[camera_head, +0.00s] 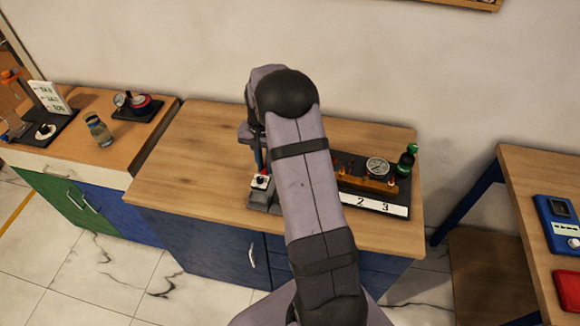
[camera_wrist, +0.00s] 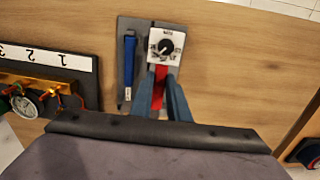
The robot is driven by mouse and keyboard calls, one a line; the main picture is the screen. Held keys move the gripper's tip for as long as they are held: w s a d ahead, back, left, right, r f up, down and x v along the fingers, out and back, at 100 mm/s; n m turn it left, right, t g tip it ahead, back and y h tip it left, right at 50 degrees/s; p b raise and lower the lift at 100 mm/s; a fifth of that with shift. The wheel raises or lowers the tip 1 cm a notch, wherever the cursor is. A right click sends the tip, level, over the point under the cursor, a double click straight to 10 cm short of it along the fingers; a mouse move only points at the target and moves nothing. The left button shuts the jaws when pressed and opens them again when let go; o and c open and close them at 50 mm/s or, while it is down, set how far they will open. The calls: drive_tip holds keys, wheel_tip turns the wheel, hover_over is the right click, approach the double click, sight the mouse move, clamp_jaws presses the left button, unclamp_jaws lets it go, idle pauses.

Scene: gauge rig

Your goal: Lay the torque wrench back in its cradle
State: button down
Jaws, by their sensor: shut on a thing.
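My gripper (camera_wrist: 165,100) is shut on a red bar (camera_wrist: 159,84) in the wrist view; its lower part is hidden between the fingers. The bar's far end is beside a white block with a black dial (camera_wrist: 165,47). I cannot tell whether they touch, or whether the red bar is the torque wrench. The block is at a grey plate (camera_wrist: 125,75), where a slim blue bar (camera_wrist: 129,62) lies to the left. In the head view, my arm hides most of this; the white dial block (camera_head: 260,182) and the grey plate's edge (camera_head: 262,204) show to its left.
A black gauge board (camera_head: 422,193) with a round gauge (camera_head: 377,167), brass pipework and a numbered white strip (camera_head: 375,204) stands right of my arm. The wooden bench top (camera_head: 185,165) is clear at left. Side tables stand at both sides, with a gap before the right one.

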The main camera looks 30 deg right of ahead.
drive_tip(key=shift+w+a, duration=0.35)
drive_tip(key=shift+a, duration=0.2)
drive_tip(key=shift+f+b, duration=1.65)
drive_tip(key=shift+f, duration=1)
drive_tip(key=shift+f+b, duration=0.35)
drive_tip(key=shift+f, duration=0.45)
drive_tip(key=c, duration=1.6)
unclamp_jaws()
drive_tip(key=shift+s, duration=0.1)
